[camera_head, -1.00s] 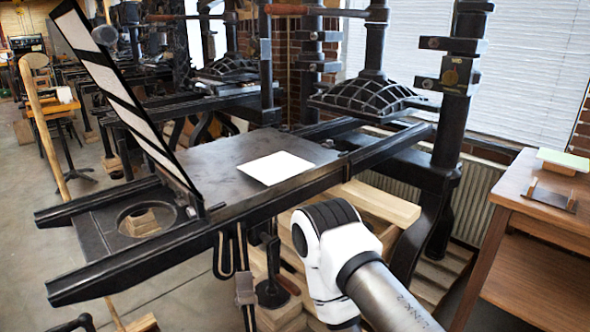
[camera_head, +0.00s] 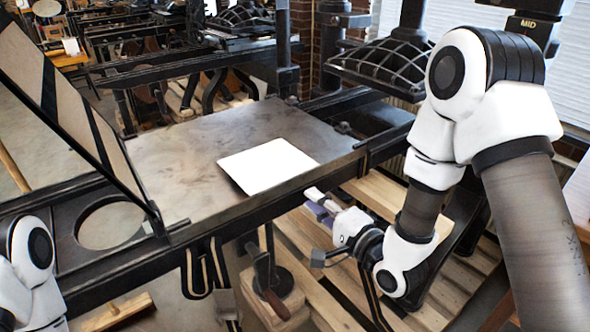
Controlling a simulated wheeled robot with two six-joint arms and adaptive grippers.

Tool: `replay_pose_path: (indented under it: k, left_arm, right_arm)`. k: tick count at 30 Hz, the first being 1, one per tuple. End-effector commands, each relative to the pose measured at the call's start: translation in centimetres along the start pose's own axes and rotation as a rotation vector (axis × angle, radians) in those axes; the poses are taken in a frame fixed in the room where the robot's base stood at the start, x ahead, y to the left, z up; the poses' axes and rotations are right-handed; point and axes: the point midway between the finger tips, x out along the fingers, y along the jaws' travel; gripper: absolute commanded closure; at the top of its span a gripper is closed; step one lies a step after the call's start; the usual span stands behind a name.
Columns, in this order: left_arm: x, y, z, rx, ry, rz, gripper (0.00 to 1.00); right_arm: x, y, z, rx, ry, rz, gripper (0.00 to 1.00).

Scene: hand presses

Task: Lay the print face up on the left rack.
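The print, a plain white sheet (camera_head: 268,166), lies on the dark flat bed of the press (camera_head: 185,160), near its front right edge. No marks show on its upper side. My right gripper (camera_head: 316,200) is just in front of the bed's front edge, to the lower right of the sheet and apart from it. Its fingers point left toward the bed; they are too small to tell whether they are open or shut. My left arm shows at the lower left corner, but its gripper is out of view. I cannot make out the left rack.
The press's hinged frame (camera_head: 62,100) leans up at the left. The domed platen (camera_head: 385,65) hangs at the right behind my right arm. A long rail (camera_head: 290,190) edges the bed. Wooden slats (camera_head: 385,195) lie below. Other presses stand behind.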

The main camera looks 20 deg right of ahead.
Motion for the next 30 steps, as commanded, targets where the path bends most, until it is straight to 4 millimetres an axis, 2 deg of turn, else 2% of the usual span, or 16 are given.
replay_pose_path:
  k: [5, 18, 24, 30]
  left_arm:
    - [-0.2, 0.0, 0.0, 0.000, 0.000, 0.000, 0.48]
    - [-1.0, 0.0, 0.0, 0.000, 0.000, 0.000, 0.48]
    - [-1.1, 0.0, 0.0, 0.000, 0.001, 0.000, 0.48]
    - [-1.1, 0.0, 0.0, 0.000, 0.000, 0.000, 0.48]
  right_arm:
    - [1.5, -0.1, 0.1, -0.006, -0.002, -0.001, 0.80]
    - [8.7, -0.1, 0.1, -0.003, -0.001, 0.001, 0.80]
    - [9.9, 0.0, 0.0, -0.002, 0.000, 0.001, 0.80]
    - [9.9, 0.1, 0.0, -0.002, 0.000, 0.002, 0.80]
